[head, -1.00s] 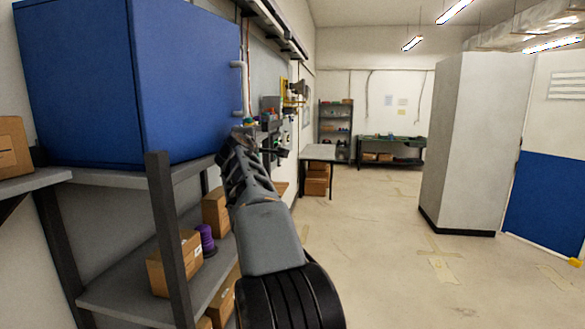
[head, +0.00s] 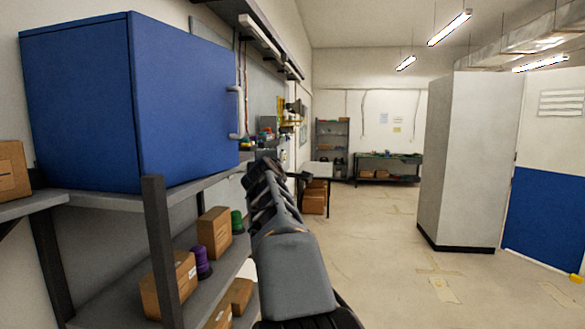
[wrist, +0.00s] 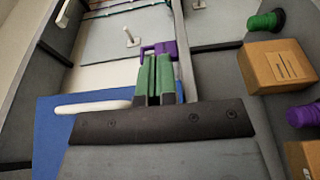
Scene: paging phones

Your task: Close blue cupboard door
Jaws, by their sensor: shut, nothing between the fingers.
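The blue cupboard (head: 80,110) stands on a grey shelf at the left of the head view. Its door (head: 185,100) looks flush with the body there, though I cannot tell whether a small gap remains. A pale handle (head: 236,112) is at the door's right edge. My gripper (head: 266,166) is below and right of the handle, apart from it. In the wrist view, my gripper's green fingers (wrist: 155,78) are together and empty. The pale handle (wrist: 92,105) and blue door surface (wrist: 50,135) show to their left, partly hidden by my gripper body.
Shelves under the cupboard hold cardboard boxes (head: 214,233), a purple spool (head: 202,262) and a green spool (head: 237,221). A dark shelf post (head: 162,250) stands in front. A tall white cabinet (head: 465,160) is at right. The floor between (head: 385,240) is clear.

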